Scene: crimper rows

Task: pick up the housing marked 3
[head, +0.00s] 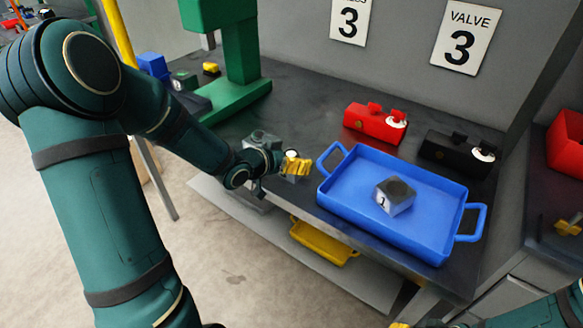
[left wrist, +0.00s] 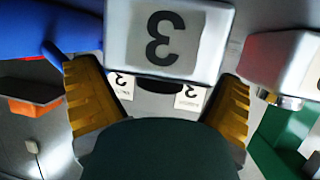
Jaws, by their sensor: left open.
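The housing marked 3 (left wrist: 168,45) is a light metal block with a black 3, upside down in the left wrist view. It stands between and just beyond the yellow fingers of my left gripper (left wrist: 158,105), which is open. In the head view this gripper (head: 297,165) is at the bench's front edge, left of the blue tray, and mostly hides that housing. My right gripper shows only as a bit of yellow (head: 400,325) at the bottom edge; its jaws cannot be made out.
A blue tray (head: 335,200) holds a housing marked 1 (head: 395,198). Another metal block (head: 262,141) stands close left of my left gripper. A green press (head: 240,55), a red valve unit (head: 375,122) and a black one (head: 458,152) stand behind. A yellow bin (head: 322,243) is below.

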